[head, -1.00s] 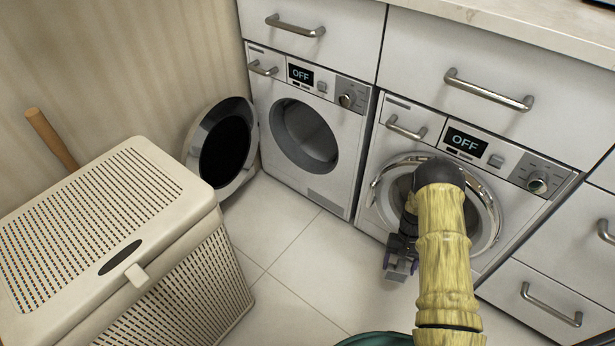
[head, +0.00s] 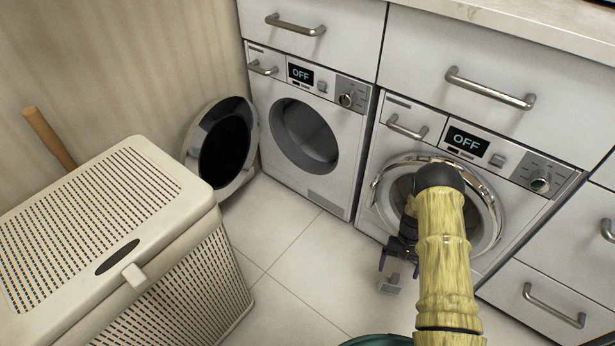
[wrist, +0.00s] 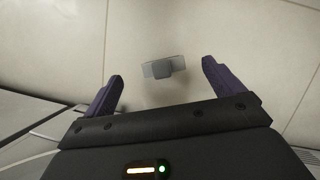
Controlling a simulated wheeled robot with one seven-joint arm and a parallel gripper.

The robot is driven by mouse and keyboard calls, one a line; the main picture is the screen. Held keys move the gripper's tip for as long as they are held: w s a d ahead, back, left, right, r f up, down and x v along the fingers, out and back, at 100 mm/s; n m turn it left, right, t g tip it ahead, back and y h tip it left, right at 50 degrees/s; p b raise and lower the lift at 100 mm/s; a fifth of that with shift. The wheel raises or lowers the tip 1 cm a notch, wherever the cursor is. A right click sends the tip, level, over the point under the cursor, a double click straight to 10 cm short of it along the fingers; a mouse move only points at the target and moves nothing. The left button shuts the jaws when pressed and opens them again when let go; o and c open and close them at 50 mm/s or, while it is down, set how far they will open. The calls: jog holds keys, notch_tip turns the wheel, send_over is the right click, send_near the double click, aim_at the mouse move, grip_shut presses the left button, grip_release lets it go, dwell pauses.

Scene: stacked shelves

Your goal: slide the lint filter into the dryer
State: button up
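A small grey piece (head: 391,284), which looks like the lint filter, is low over or on the floor tiles; I cannot tell whether it touches them. In the wrist view it shows as a flat bar with a raised block (wrist: 163,68), just beyond the fingertips and apart from them. My gripper (head: 399,268) points down in front of the right machine. Its two purple fingers are spread and empty in the wrist view (wrist: 162,72). Two white machines read OFF: the left machine (head: 330,185) has its round door open, the right machine (head: 370,190) has its door shut. Neither is labelled dryer.
The open round door (head: 222,150) stands out to the left of the left machine. A beige laundry hamper (head: 180,265) fills the lower left. Drawers with bar handles (head: 490,90) sit above the machines. Floor tiles (head: 290,235) between hamper and machines are clear.

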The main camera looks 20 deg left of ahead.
jog(key=p+v, duration=0.3)
jog(key=v, duration=0.4)
jog(key=shift+r, duration=0.2)
jog(key=shift+w, duration=0.1)
jog(key=s+a+r+p, duration=0.2)
jog(key=s+a+p, duration=0.2)
jog(key=s+p, duration=0.4)
jog(key=shift+s, duration=0.6)
dwell(0.4)
